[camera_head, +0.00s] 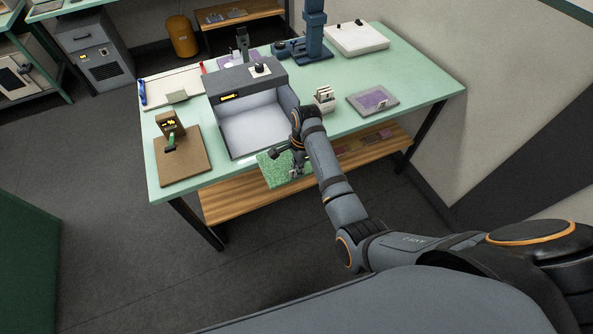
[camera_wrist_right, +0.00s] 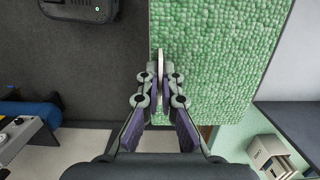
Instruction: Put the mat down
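The mat (camera_head: 273,170) is a green, pebbly-textured sheet at the table's front edge, below the open grey box. It fills much of the right wrist view (camera_wrist_right: 215,60), with one straight edge just left of the fingertips. My right gripper (camera_head: 296,171) is at the mat's right side in the head view. Its fingers (camera_wrist_right: 161,65) are closed together against the mat, pinching it; the exact grip is partly hidden. In the head view the mat overlaps the table edge, and I cannot tell whether it touches the table. My left gripper is not in view.
The pale green table (camera_head: 425,92) bears a grey open-front box (camera_head: 245,82), a brown board (camera_head: 182,168), a card holder (camera_head: 324,99) and a grey tray with a purple piece (camera_head: 373,100). A wooden shelf (camera_head: 238,201) runs below. The table's right part has free room.

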